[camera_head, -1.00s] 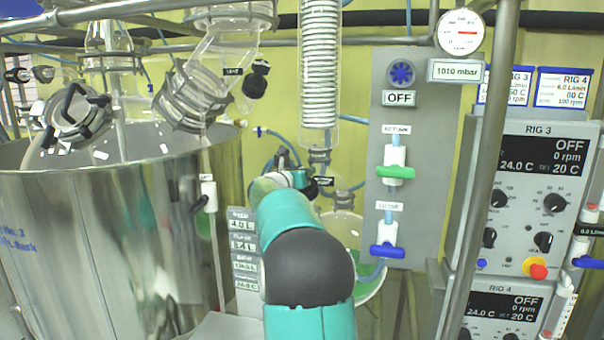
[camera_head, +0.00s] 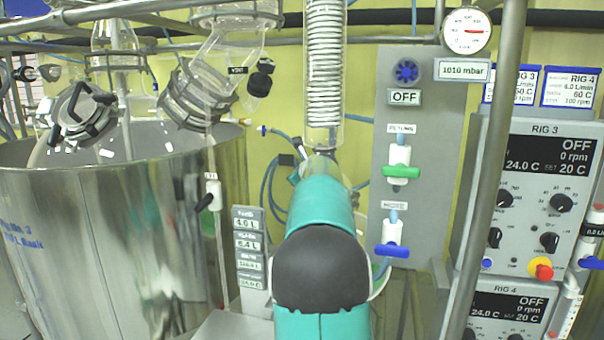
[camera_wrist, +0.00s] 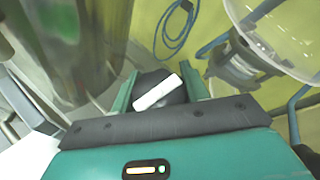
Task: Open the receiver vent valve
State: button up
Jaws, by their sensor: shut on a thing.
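In the wrist view my gripper (camera_wrist: 158,86) has its two teal fingers on either side of a rounded black knob (camera_wrist: 150,80), and is shut on it. A white label or bar lies slantwise across the knob. I take this knob to be the receiver vent valve; its lettering and turn position cannot be read. In the head view my arm hides the gripper, the knob and most of the receiver below the coiled condenser (camera_head: 324,70).
A glass vessel with a clamped neck (camera_wrist: 240,60) is close on the right in the wrist view. A steel bath (camera_head: 90,250) stands left in the head view. A grey panel (camera_head: 400,250) with green (camera_head: 401,171) and blue (camera_head: 392,251) valve handles is right of my arm.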

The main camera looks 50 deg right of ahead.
jog(key=n+y, duration=0.4)
jog(key=shift+a+f+n, duration=0.15)
jog(key=shift+f+n, duration=0.1)
jog(key=shift+n, duration=0.05)
jog(key=shift+a+f+n+g+y, duration=0.15)
jog(key=shift+n+g+y, duration=0.2)
jog(key=shift+n+y, duration=0.4)
jog(key=shift+a+r+n+g+y, duration=0.15)
jog(key=shift+n+g+y, duration=0.2)
jog(key=shift+n+y, duration=0.4)
jog(key=shift+a+f+y, duration=0.1)
jog(key=shift+y, duration=0.2)
jog(key=o, duration=1)
